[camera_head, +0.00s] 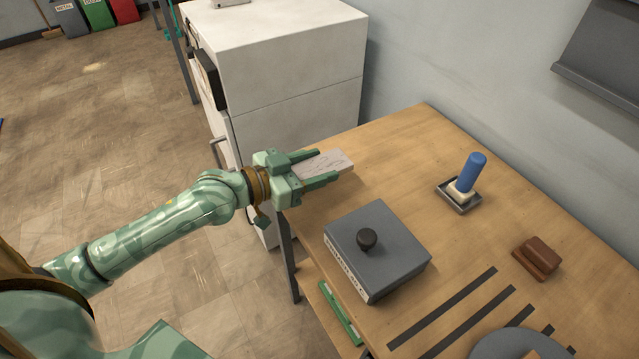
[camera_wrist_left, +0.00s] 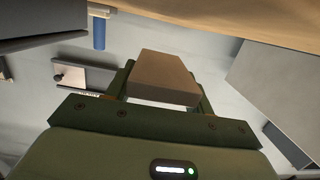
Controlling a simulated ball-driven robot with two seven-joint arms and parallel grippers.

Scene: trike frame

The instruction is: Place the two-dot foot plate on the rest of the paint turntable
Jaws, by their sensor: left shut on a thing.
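My left gripper (camera_head: 328,166) is shut on a pale, flat rectangular foot plate (camera_head: 324,161), one finger along each side. The plate also shows between the fingers in the left wrist view (camera_wrist_left: 165,75). It is held near the left edge of the wooden table, beside the white cabinet. I cannot make out any dots on it. A round grey disc (camera_head: 512,345), which looks like the paint turntable, is cut off by the bottom right edge of the head view; its rest cannot be made out clearly. My right gripper is not in view.
A grey box with a black knob (camera_head: 388,262) stands on the wooden table (camera_head: 420,140) between the plate and the disc. A blue-handled tool (camera_head: 472,172) stands in a small tray, near a brown block (camera_head: 537,258). A white cabinet (camera_head: 290,60) stands behind.

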